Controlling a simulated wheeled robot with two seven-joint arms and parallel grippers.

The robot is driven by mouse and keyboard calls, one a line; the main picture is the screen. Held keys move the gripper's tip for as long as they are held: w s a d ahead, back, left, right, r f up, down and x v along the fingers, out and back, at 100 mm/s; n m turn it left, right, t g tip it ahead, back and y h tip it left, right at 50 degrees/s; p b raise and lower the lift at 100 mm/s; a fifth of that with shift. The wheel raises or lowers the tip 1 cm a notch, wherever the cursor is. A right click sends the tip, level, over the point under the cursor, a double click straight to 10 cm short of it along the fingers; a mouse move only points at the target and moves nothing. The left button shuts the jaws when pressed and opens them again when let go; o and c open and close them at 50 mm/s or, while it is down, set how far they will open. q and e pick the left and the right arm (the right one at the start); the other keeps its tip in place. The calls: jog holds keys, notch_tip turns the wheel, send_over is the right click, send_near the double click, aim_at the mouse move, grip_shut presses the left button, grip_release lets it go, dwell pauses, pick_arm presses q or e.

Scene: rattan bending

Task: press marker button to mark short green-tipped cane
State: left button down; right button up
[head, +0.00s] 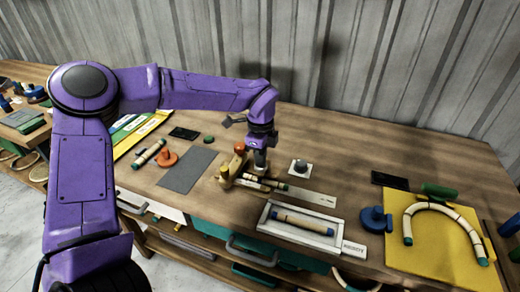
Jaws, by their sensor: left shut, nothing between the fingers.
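My left gripper (260,168) points down, shut and empty, over the middle of the workbench. It is right beside a small wooden fixture (236,165) with an orange-red knob (240,147) and a yellow knob (225,171). I cannot tell whether the fingertips touch anything. Short pale cane pieces (254,184) lie just in front of the gripper, and a green tip (282,186) shows at their right end. A small light block with a dark round top (300,166) stands to the right of the gripper; I cannot tell if it is the marker button. My right gripper is out of view.
A white tray (277,236) at the front edge holds a cane (303,222). A grey ruler-like strip (312,198) lies behind it. At right, a bent cane (447,208) lies on a yellow board (424,258) near a blue knob (374,216). A grey mat (187,170) lies left.

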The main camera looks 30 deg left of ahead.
pick_arm(q)
notch_tip(320, 180, up, 4)
jog(key=p, duration=0.3)
jog(key=shift+r, duration=0.15)
jog(key=shift+r+b, duration=0.6)
jog(key=shift+b, duration=0.15)
notch_tip(320, 180, up, 9)
jog(key=b, duration=0.1)
jog(key=shift+f, duration=0.2)
